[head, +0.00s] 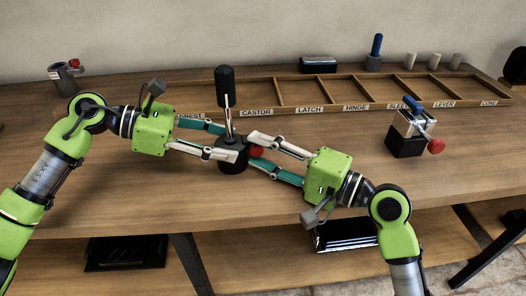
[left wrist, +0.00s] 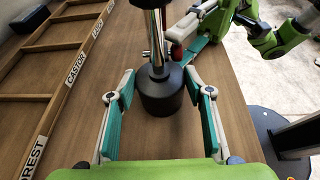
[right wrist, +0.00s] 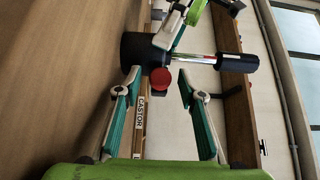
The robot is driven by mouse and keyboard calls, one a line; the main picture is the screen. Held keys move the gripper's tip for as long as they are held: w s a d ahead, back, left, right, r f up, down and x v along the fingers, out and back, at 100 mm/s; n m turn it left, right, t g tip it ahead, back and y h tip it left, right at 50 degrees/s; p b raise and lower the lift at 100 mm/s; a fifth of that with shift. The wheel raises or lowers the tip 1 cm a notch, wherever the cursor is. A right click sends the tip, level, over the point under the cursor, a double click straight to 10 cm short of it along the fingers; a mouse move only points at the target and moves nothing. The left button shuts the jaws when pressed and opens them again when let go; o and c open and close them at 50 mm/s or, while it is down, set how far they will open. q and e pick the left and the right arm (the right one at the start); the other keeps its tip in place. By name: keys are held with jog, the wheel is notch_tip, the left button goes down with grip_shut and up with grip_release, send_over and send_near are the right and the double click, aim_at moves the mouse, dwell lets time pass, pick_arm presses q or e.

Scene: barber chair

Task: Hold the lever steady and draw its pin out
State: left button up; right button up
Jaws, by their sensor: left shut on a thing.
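The lever stands upright on the table, with a round black base (head: 231,158), a chrome rod and a black grip (head: 224,80). Its pin's red knob (head: 257,152) sticks out from the base's side toward my right gripper. My left gripper (head: 233,143) is shut on the lever low down, at the base; the base (left wrist: 160,97) sits between its fingers in the left wrist view. My right gripper (head: 251,149) is open, its fingertips on either side of the red knob (right wrist: 160,79), with gaps visible in the right wrist view. The pin's shaft is hidden.
A wooden tray (head: 290,110) with labelled compartments lies behind the lever. A black block with a blue handle and red knob (head: 408,138) stands at right. A grey fixture (head: 65,79) stands back left; a blue peg (head: 376,46) and grey cylinders stand behind the tray.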

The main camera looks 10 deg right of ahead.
pick_arm(q)
jog(key=shift+r, duration=0.1)
pick_arm(e)
grip_shut()
jog(key=shift+s+d, duration=0.1)
jog(key=shift+s, duration=1.65)
pick_arm(q)
jog(key=shift+w, duration=0.1)
pick_arm(e)
grip_release()
jog(key=v, duration=1.2)
